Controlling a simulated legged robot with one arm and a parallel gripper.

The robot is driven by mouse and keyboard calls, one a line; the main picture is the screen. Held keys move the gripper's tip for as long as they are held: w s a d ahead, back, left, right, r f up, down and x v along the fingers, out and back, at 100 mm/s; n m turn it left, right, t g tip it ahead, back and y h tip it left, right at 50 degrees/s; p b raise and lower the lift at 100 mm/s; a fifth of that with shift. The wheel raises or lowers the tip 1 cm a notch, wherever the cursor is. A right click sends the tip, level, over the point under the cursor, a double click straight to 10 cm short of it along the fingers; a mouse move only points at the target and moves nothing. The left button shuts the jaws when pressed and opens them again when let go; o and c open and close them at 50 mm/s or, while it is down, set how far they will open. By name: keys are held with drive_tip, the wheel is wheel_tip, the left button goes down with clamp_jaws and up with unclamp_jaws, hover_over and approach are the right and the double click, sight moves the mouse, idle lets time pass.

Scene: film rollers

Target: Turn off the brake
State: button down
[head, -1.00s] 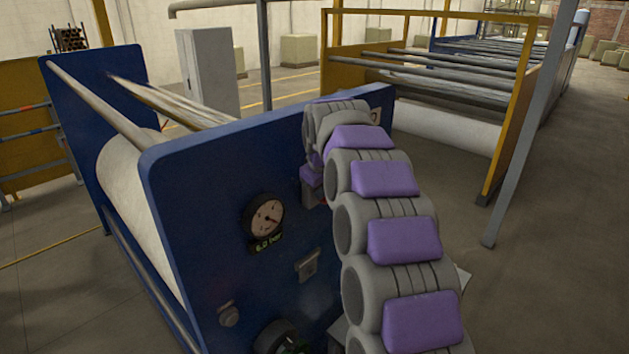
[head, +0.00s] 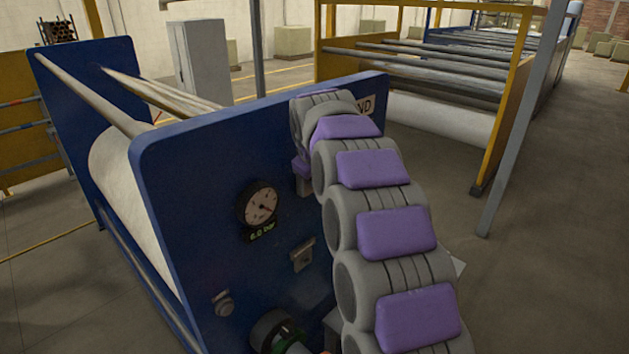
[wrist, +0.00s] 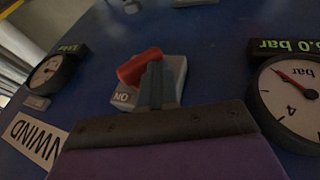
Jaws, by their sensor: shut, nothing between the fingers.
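In the wrist view a red switch handle (wrist: 140,67) sits on a light grey plate (wrist: 174,72) on the blue panel. The plate carries a small label that seems to read ON, seen upside down. My gripper (wrist: 156,72) is shut and empty, its fingers in front of the plate, right beside the red handle and partly covering it. I cannot tell whether they touch. In the head view my arm hides the switch and most of the gripper. I see no readable brake label.
The blue panel (head: 190,200) carries a pressure gauge (head: 258,205) reading 6.0 bar, a small grey switch (head: 303,254), a button (head: 223,303) and a dark round fitting (head: 277,332) below.

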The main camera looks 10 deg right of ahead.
drive_tip(key=shift+s+a+f+t+h+b, duration=0.15)
drive_tip(key=shift+f+t+h+b, duration=0.3)
drive_tip(key=shift+b, duration=0.65)
drive_tip(key=t+h+b, duration=0.1)
drive_tip(key=b, duration=0.2)
drive_tip(key=f+n+t+h+b, duration=0.1)
drive_tip(key=t+h+b, duration=0.1)
drive_tip(key=b, duration=0.2)
drive_tip(key=f+t+h+b, duration=0.1)
drive_tip(key=h+b, duration=0.1)
drive_tip(key=b, duration=0.1)
drive_tip(key=shift+s+a+f+n+t+b, duration=0.15)
drive_tip(key=shift+a+f+n+t+b, duration=0.1)
drive_tip(key=shift+n+b, duration=0.1)
drive_tip(key=shift+f+t+h+b, duration=0.1)
drive_tip(key=shift+t+h+b, duration=0.35)
drive_tip(key=shift+b, duration=0.3)
drive_tip(key=shift+d+f+n+t+h+b, duration=0.2)
drive_tip(key=shift+t+h+b, duration=0.45)
drive_tip(key=shift+b, duration=1)
drive_tip(key=shift+a+f, duration=0.1)
drive_tip(key=shift+a, duration=0.1)
